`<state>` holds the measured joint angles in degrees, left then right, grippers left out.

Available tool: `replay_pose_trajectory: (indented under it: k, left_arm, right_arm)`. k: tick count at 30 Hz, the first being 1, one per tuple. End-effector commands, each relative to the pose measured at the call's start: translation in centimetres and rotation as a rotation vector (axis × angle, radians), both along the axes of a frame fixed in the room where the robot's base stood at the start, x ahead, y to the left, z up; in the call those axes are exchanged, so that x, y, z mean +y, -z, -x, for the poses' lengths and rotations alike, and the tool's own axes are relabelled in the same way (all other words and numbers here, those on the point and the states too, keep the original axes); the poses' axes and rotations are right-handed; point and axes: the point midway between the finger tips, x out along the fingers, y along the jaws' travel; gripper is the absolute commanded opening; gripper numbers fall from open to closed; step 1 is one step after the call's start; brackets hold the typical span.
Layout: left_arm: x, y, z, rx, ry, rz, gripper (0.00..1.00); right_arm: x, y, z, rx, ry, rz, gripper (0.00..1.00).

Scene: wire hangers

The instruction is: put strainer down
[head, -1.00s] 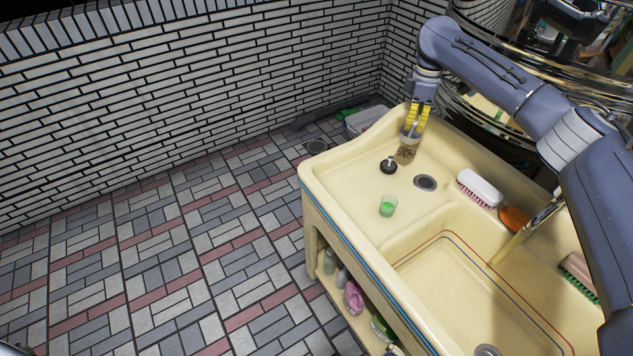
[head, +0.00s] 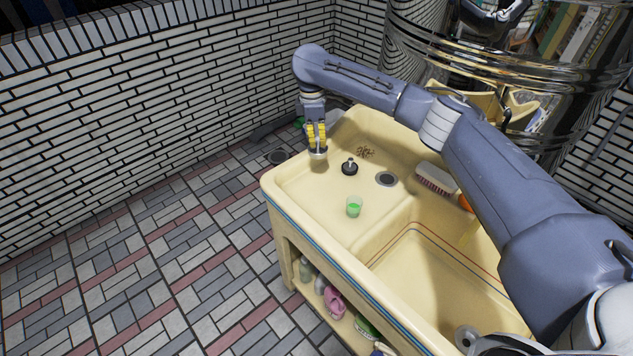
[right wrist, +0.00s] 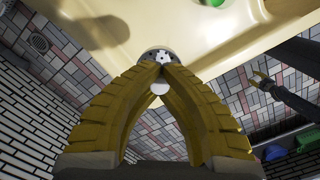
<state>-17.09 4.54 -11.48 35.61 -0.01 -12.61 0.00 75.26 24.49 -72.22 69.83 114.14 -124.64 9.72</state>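My right gripper (head: 317,141) is shut on the strainer (head: 318,154), a small metal cup. It holds the strainer near the sink's (head: 300,195) far left rim. In the right wrist view the strainer (right wrist: 160,55) shows beyond the closed yellow fingertips (right wrist: 160,72), with holes and a pale round knob. There it overlaps the sink's edge, with floor tiles beyond; I cannot tell whether it touches the sink. My left gripper (right wrist: 262,79) shows small at the right of the right wrist view, empty and away from the sink; its opening is unclear.
On the sink's shallow top lie a brown clump (head: 366,152), a black plug (head: 349,168), an open drain (head: 385,179) and a cup with green contents (head: 354,207). A brush (head: 436,178) lies to the right. A floor drain (head: 278,157) is left of the sink.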

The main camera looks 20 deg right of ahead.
Motion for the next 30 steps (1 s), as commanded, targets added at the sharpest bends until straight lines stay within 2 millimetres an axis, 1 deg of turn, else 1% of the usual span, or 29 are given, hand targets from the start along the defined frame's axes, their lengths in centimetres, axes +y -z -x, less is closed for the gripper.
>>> replay_pose_trajectory:
  k: [1,9,15,19,26,30]
  left_arm:
    - [0.0,0.0,0.0,0.000,0.000,0.000,0.44]
    - [0.0,0.0,0.0,0.000,0.000,0.000,0.44]
    - [0.0,0.0,0.1,0.001,0.000,0.000,0.44]
    - [0.0,0.0,0.1,0.002,0.000,-0.001,0.44]
    - [0.0,0.0,0.2,0.003,0.000,-0.001,0.44]
    - [0.0,0.0,0.3,0.004,0.000,-0.001,0.44]
  right_arm:
    - [0.1,1.4,0.1,0.004,0.000,-0.001,0.00]
    - [0.1,7.3,0.1,0.004,0.001,-0.002,0.00]
    - [0.0,10.4,0.1,0.002,0.001,-0.001,0.00]
    - [0.0,11.4,0.0,0.000,0.001,-0.001,0.00]
    - [0.0,12.2,0.0,0.001,0.001,-0.001,0.00]
    - [0.1,13.5,0.1,0.002,0.000,0.000,0.00]
